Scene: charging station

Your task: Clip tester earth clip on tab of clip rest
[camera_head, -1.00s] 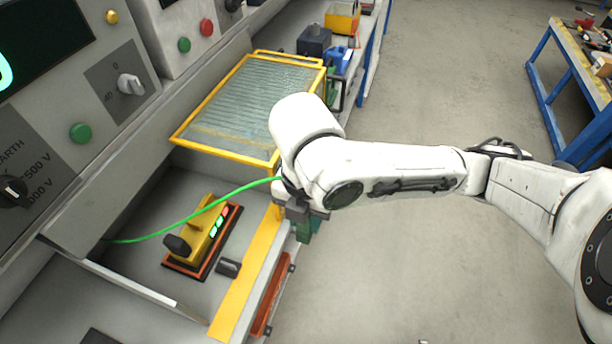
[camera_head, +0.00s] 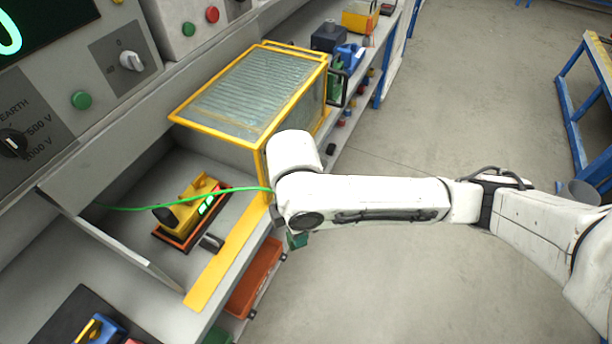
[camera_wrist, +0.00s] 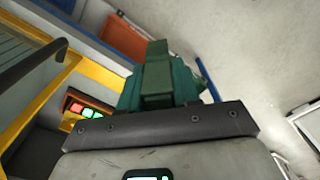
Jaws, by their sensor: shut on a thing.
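The green earth clip (camera_wrist: 155,80) is held in my gripper (camera_wrist: 160,118) and sticks out beyond the dark jaw bar in the wrist view. In the head view a small green part of the clip (camera_head: 298,240) shows below my wrist, past the bench's front edge; the arm hides most of the gripper. A bright green lead (camera_head: 140,207) runs from the left of the bay to my wrist. A small dark block (camera_head: 212,243) stands by the yellow strip; I cannot tell whether it is the clip rest. No tab can be made out.
A yellow tool (camera_head: 190,202) lies on an orange-edged base in the bay. A yellow-framed mesh guard (camera_head: 292,107) stands beside my wrist. An orange-red bin (camera_head: 256,277) is under the bench edge. The floor (camera_head: 400,280) to the right is clear.

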